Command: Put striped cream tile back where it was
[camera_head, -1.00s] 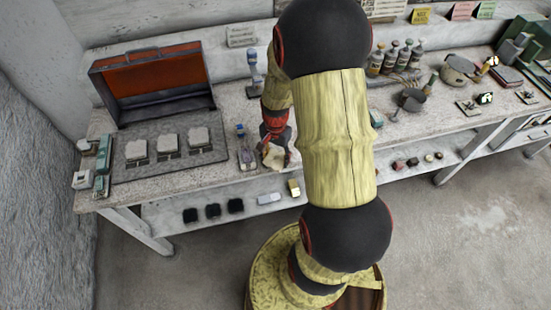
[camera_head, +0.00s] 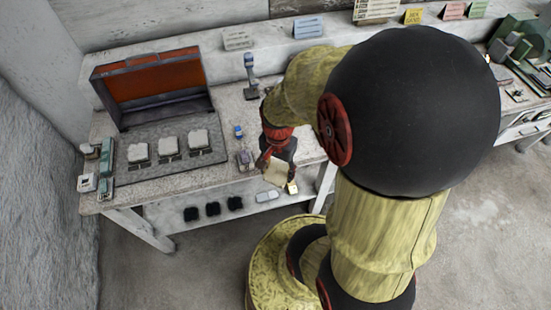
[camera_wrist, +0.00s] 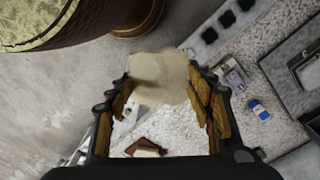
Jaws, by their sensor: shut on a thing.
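My gripper (camera_head: 272,163) is shut on a cream tile (camera_head: 278,173) and holds it at the front edge of the workbench, left of the picture's middle. In the wrist view the tile (camera_wrist: 160,78) is between the tips of my gripper (camera_wrist: 161,88). The tile is blurred there, and I cannot make out stripes on it. My fingers hide part of its sides.
Three pale tiles on small stands (camera_head: 168,145) are on a grey mat (camera_head: 130,176) before an open red-lined case (camera_head: 155,80). A blue-topped item (camera_head: 239,131) and a metal stand (camera_head: 251,88) are near my gripper. Several black pieces (camera_head: 213,209) lie on the lower shelf.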

